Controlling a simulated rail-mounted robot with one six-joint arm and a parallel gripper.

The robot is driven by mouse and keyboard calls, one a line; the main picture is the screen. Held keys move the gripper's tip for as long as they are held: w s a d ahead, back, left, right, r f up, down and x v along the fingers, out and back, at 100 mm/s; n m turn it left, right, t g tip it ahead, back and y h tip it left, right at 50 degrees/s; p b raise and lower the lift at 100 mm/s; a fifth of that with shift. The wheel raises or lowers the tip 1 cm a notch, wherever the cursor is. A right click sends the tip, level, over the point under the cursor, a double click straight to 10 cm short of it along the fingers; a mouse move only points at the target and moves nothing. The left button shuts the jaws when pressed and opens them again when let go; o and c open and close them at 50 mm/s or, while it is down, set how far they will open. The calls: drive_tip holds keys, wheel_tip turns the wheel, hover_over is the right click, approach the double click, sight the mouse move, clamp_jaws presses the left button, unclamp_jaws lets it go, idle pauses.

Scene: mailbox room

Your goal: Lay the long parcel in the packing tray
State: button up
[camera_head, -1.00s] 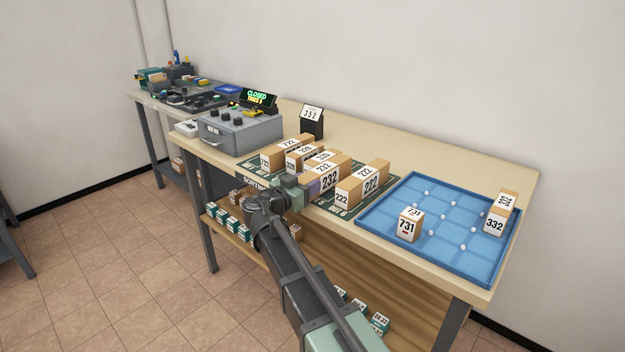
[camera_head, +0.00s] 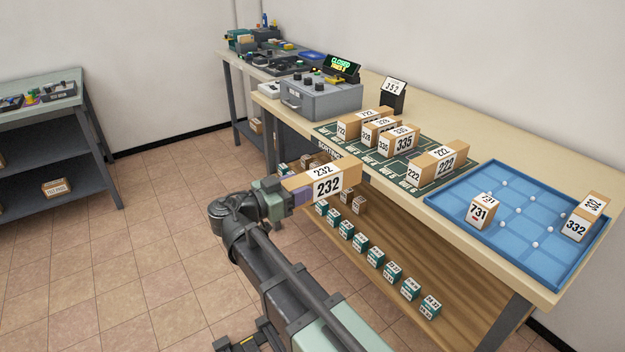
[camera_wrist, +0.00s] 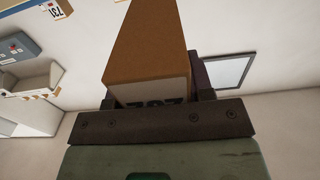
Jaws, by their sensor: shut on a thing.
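My gripper (camera_head: 297,198) is shut on a long tan parcel with white labels reading 232 (camera_head: 327,180). It holds the parcel in the air in front of the bench, clear of the sorting mat. In the wrist view the parcel (camera_wrist: 150,42) stands out from between the jaws (camera_wrist: 152,95), its label partly hidden. The blue tray (camera_head: 450,198), which looks like the packing tray, lies at the bench's right end. In it are a box marked 731 (camera_head: 481,211) at the left and a box marked 332 (camera_head: 580,220) at the right, with small white balls between.
A parcel marked 222 (camera_head: 438,160) and one marked 335 (camera_head: 400,138) sit among others on the green mat (camera_head: 330,130). A grey control box (camera_head: 320,100) and sign stand behind. Several small boxes line the lower shelf (camera_head: 460,312).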

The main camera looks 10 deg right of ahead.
drive_tip(key=shift+v, duration=0.95)
wheel_tip(320, 180, up, 20)
drive_tip(key=p, duration=1.9)
drive_tip(key=shift+f+p, duration=0.2)
drive_tip(key=shift+p, duration=0.1)
drive_tip(key=shift+f, duration=0.1)
